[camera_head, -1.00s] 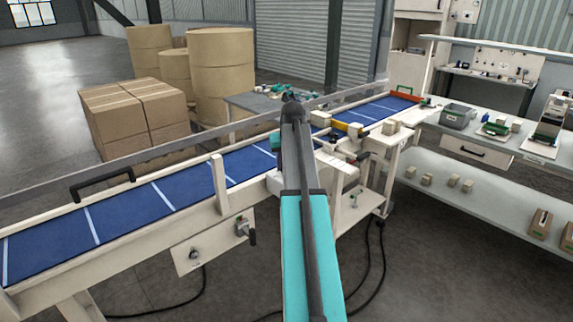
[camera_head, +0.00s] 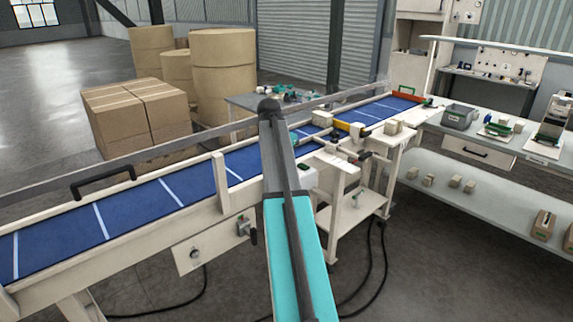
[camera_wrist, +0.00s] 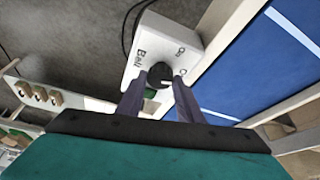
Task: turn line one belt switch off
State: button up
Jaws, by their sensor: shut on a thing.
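The line one belt switch is a white box (camera_wrist: 146,46) in the wrist view, marked "Belt" and "On". A second mark beside the knob is partly covered. Its round black knob (camera_wrist: 159,73) has a small white mark, whose direction I cannot read surely. My gripper (camera_wrist: 162,82) is shut on the knob, with one dark finger at each side. In the head view my arm comes up from the bottom and hides the fingers and knob. The blue belt (camera_head: 135,208) with white stripes runs beside the switch, and it also shows in the wrist view (camera_wrist: 252,72).
A low panel (camera_head: 213,240) with a knob and a lever hangs under the conveyor's near side. A bench (camera_head: 490,148) with boxes and tools stands at the right. Cartons (camera_head: 135,110) and paper rolls (camera_head: 222,75) stand behind the belt. Black cables lie on the floor.

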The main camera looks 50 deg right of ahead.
jog(key=shift+w+m+g, duration=0.15)
jog(key=shift+m+g, duration=0.45)
jog(key=shift+m, duration=0.9)
jog(key=o, duration=1)
jog(key=shift+r+b, duration=0.1)
jog(key=shift+b, duration=0.2)
jog(key=b+v, duration=0.3)
jog(key=v, duration=1)
jog(key=shift+a+r, duration=0.1)
jog(key=shift+r, duration=0.2)
